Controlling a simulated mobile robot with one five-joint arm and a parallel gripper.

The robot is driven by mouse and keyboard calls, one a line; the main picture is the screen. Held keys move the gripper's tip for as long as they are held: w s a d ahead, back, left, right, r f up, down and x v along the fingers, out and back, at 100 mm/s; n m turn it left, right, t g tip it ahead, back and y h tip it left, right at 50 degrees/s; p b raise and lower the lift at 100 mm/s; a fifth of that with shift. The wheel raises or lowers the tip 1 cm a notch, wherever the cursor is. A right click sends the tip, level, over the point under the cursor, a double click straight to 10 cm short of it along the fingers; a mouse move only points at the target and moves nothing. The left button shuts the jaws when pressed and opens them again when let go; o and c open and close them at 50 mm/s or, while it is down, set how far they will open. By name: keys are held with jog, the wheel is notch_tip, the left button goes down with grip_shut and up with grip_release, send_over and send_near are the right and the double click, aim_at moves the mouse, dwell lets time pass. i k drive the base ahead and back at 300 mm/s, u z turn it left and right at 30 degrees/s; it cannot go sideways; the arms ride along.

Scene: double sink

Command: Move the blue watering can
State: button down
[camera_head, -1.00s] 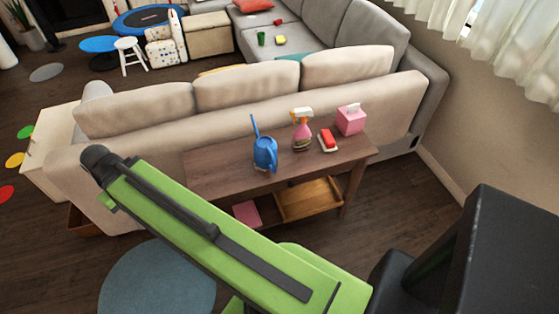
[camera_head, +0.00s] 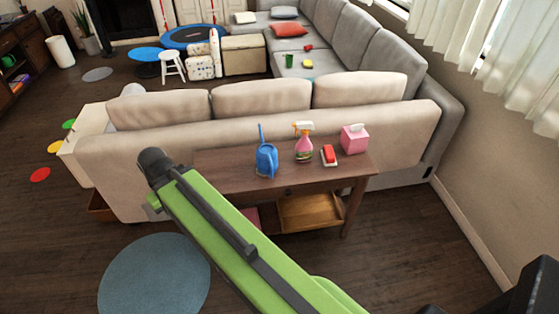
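The blue watering can (camera_head: 266,160) stands upright on the brown wooden console table (camera_head: 225,183) behind the sofa, toward the left half of the tabletop. Its thin spout points up. My green arm reaches from the lower right up toward the table's left end. Its dark end shows left of the table, apart from the can. My gripper's fingers cannot be made out, so I cannot tell whether it is open or shut.
Right of the can stand a pink spray bottle (camera_head: 303,145), a red and white object (camera_head: 329,155) and a pink tissue box (camera_head: 354,139). A wooden tray (camera_head: 310,212) sits on the lower shelf. The beige sofa (camera_head: 170,137) backs the table. A round blue rug (camera_head: 155,280) lies on open floor.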

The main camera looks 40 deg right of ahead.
aim_at(267, 155)
jog(key=z, duration=0.05)
jog(key=i, duration=0.9)
jog(key=u, duration=0.25)
jog(key=k, duration=0.75)
jog(key=z, duration=0.2)
jog(key=i, duration=0.75)
